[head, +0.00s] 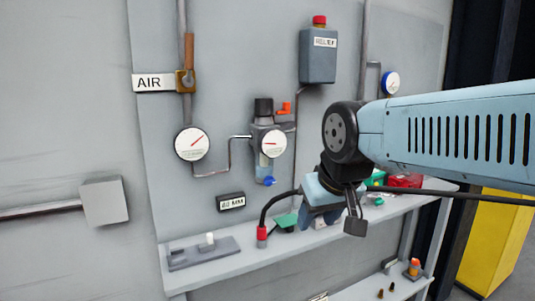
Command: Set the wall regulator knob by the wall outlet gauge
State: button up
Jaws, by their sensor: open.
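The wall regulator (267,130) is mounted on the grey wall panel, with its black knob (263,107) on top and a blue piece at the bottom. A round white gauge (273,144) sits on its front, with a red needle pointing left. Another white gauge (192,144) is to its left, its red needle pointing up right. I cannot tell for certain which is the outlet gauge. My gripper (338,222) is open, to the right of and below the regulator in the picture, apart from the knob. Its far finger is partly hidden.
The AIR sign (153,82) and a brown lever (188,50) are upper left. The RELIEF box (318,55) hangs above right. A shelf (215,268) below holds a grey block, a red-capped hose and small items. A yellow cabinet (495,240) stands right.

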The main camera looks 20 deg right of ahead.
aim_at(263, 106)
jog(key=u, duration=0.65)
jog(key=k, duration=1)
jog(key=z, duration=0.85)
jog(key=i, duration=1)
